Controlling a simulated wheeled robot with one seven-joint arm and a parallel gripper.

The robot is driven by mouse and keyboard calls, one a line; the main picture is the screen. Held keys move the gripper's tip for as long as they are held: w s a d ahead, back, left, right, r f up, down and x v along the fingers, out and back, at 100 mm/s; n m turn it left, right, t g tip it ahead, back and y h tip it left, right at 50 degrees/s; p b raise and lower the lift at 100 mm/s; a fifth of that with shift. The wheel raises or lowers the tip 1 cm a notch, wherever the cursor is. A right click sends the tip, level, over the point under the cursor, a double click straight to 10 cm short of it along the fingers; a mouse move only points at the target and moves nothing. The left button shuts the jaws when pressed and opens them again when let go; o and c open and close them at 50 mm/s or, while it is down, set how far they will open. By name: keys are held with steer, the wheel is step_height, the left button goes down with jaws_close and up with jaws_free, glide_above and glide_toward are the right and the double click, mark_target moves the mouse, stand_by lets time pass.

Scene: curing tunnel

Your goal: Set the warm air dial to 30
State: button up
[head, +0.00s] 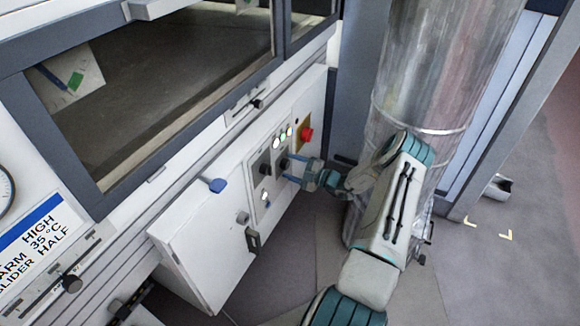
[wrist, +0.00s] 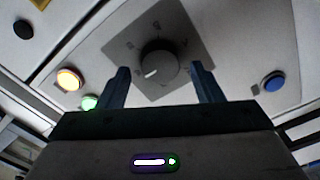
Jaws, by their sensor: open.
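A round dark dial knob (wrist: 158,66) sits on a grey square plate (wrist: 188,35) with faint marks around it that I cannot read. A white pointer mark on the knob points to the lower left in the wrist view. My gripper (wrist: 160,70) is open, with one blue finger on each side of the knob in the picture. I cannot tell whether the fingers touch it.
Lit lamps (head: 283,136) and a red button (head: 306,135) are above the dials. A large metal duct (head: 440,65) stands close behind my arm. A sign (head: 40,240) reads "HIGH 35 °C" and "SLIDER HALF".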

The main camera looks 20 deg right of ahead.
steer(key=v, duration=1.3)
steer(key=shift+s+r, duration=0.1)
steer(key=s+a+r+n+g+h+p, duration=0.1)
steer(key=s+a+r+n+g+p, duration=0.2)
steer(key=a+r+n+g, duration=0.7)
steer(key=s+a+r+n+g+h+p, duration=0.2)
steer(key=s+a+r+n+g+p, duration=0.15)
steer(key=a+r+n, duration=1.3)
steer(key=s+r+n+t+h+p, duration=0.1)
steer(key=s+r+n+h, duration=0.3)
steer(key=n, duration=0.9)
steer(key=s+r+n+t+h+p, duration=0.1)
steer(key=s+r+n+h+p, duration=0.3)
steer(key=s+r+n, duration=0.7)
steer(key=shift+s+n, duration=0.85)
steer(key=shift+s, duration=0.05)
steer(key=shift+s+d, duration=0.25)
steer(key=shift+d, duration=0.2)
